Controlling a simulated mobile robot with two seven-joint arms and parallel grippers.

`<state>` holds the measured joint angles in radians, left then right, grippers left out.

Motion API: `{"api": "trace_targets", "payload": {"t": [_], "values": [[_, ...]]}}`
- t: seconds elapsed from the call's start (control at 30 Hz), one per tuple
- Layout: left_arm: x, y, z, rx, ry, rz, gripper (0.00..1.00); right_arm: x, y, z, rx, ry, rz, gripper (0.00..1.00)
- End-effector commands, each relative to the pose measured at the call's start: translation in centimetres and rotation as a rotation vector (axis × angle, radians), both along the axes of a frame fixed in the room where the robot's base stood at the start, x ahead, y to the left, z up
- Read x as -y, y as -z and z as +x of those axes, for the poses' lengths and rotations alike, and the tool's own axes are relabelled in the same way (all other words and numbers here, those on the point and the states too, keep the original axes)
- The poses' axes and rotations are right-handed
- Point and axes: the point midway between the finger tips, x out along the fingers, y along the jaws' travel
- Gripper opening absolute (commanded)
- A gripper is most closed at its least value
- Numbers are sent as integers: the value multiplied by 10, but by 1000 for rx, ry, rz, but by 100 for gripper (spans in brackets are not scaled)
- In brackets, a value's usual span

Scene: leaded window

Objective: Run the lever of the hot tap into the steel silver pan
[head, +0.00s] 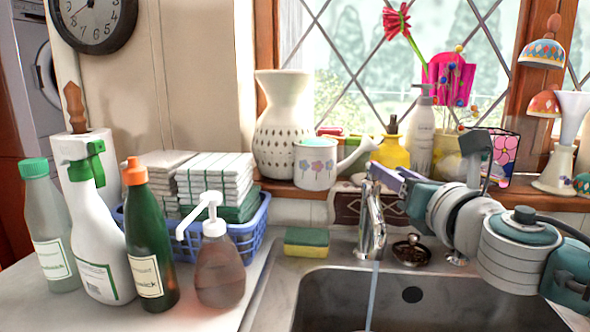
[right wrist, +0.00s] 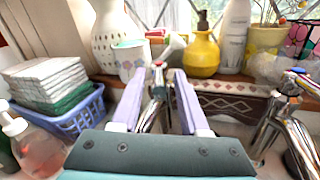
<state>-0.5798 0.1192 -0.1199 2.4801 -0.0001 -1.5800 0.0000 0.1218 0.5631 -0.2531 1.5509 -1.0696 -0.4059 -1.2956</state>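The chrome hot tap (head: 372,225) stands at the back rim of the sink, and a stream of water (head: 372,295) falls below it. In the right wrist view its red-marked top (right wrist: 158,65) shows between my fingers. My right gripper (head: 387,180) is open at the tap's top, with one lavender finger on each side of it. The right wrist view shows this gripper (right wrist: 158,75) with a gap between the fingers; contact cannot be told. The steel pan does not show, and the bottom of the basin is cut off. My left gripper is out of view.
A second tap with a blue mark (right wrist: 290,85) stands to the right, mostly hidden by my arm in the head view. A sponge (head: 306,242), soap dispenser (head: 218,265) and blue basket (head: 250,240) stand left. A watering can (head: 320,170) is on the sill behind.

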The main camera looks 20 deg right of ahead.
Motion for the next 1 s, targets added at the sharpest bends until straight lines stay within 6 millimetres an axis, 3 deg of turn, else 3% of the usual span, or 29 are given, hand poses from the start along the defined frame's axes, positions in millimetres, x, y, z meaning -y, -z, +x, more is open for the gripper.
{"api": "trace_targets", "payload": {"t": [0.37, 0.8, 1.0], "values": [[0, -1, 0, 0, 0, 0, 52, -2, 0, -8, -1, 0, -1, 46], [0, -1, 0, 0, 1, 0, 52, -17, 2, -79, -3, -2, 2, 46], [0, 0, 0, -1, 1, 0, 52, -20, 0, -95, 0, 0, 0, 46]]}}
